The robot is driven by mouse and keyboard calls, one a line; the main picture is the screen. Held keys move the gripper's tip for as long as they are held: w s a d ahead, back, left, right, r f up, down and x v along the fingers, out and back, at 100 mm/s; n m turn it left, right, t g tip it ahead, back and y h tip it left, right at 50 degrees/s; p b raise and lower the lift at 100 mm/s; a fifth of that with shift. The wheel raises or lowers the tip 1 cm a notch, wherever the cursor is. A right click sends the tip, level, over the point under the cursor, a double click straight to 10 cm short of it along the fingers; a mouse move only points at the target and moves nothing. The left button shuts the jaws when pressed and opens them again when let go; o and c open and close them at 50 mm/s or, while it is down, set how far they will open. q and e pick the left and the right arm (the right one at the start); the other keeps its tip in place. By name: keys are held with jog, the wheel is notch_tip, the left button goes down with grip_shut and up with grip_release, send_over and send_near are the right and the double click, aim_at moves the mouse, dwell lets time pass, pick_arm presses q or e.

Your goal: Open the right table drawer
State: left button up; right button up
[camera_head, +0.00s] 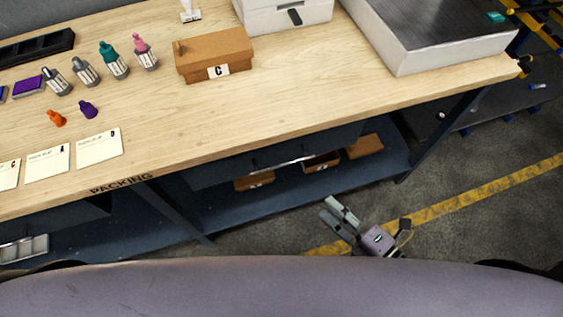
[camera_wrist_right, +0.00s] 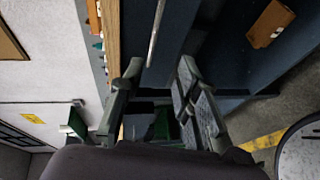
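The right table drawer (camera_head: 235,170) is a dark blue-grey front under the packing table's front edge, and it looks closed. Its thin silver bar handle (camera_head: 290,161) runs along the front; it also shows in the right wrist view (camera_wrist_right: 156,35). My right gripper (camera_head: 337,213) is in front of the table, below and apart from the handle. In the right wrist view its two fingers (camera_wrist_right: 160,78) are spread, with nothing between them, and the handle lies beyond their tips. My left gripper is not in view.
The wooden table top (camera_head: 320,105) overhangs the drawer. Cardboard boxes (camera_head: 365,146) sit on the lower shelf (camera_head: 250,200) behind and below it. A dark table leg (camera_head: 440,130) stands at the right. The floor (camera_head: 450,225) around my right gripper is clear.

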jog(key=p, duration=0.3)
send_near(283, 164)
jog(key=x, duration=1)
jog(key=shift+f, duration=0.3)
jog(key=shift+c, duration=0.4)
grip_shut()
